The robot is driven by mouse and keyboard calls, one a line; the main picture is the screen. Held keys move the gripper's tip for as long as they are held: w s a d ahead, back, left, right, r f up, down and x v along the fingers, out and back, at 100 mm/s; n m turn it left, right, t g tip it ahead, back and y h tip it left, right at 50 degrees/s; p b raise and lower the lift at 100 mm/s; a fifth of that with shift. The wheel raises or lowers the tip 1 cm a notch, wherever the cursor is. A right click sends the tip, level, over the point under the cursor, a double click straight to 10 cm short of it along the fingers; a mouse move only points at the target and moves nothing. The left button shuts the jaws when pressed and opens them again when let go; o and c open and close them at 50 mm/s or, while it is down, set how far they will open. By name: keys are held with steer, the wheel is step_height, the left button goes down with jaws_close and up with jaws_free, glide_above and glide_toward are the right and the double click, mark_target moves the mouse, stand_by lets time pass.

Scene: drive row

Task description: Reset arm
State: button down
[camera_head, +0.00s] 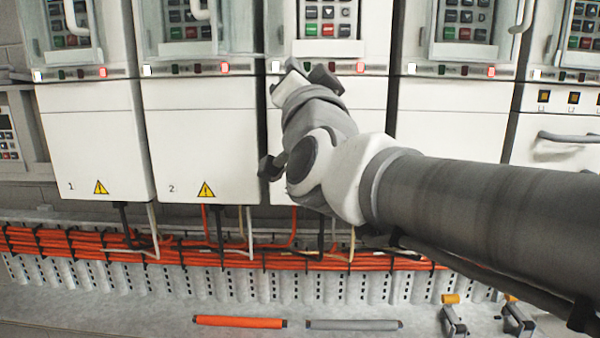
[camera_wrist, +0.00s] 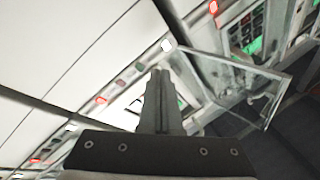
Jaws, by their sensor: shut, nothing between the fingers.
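My arm reaches in from the right in the head view and bends up in front of the third white drive cabinet (camera_head: 372,120). My gripper (camera_wrist: 158,75) shows in the wrist view with its two fingers together and nothing between them. It is in front of the cabinet fronts, near a row of small lights and a clear hinged cover (camera_wrist: 235,85) that stands out from a panel. In the head view the wrist and forearm hide part of the third cabinet, and the fingertips cannot be made out clearly.
White cabinets (camera_head: 90,140) line the back, with keypads and lit indicators above. Orange cables (camera_head: 90,243) run in a slotted duct below. An orange rod (camera_head: 240,321) and a grey rod (camera_head: 352,324) lie on the ledge. Two small orange-topped parts (camera_head: 452,318) stand at lower right.

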steer(key=s+d+f+n+g, duration=0.2)
steer(key=s+d+f+g, duration=0.15)
steer(key=f, duration=0.55)
steer(key=s+d+f+n+g+h, duration=0.1)
steer(key=s+d+f+n+g, duration=0.2)
steer(key=f, duration=0.5)
steer(key=s+d+f+n+g, duration=0.1)
steer(key=s+d+f+g, duration=0.3)
steer(key=f, duration=0.5)
steer(key=s+d+f+g+h, duration=0.2)
steer(key=s+d+f+g, duration=0.2)
steer(key=s+f+g, duration=0.2)
steer(key=s+f, duration=0.2)
steer(key=s, duration=0.1)
steer(key=shift+s, duration=0.2)
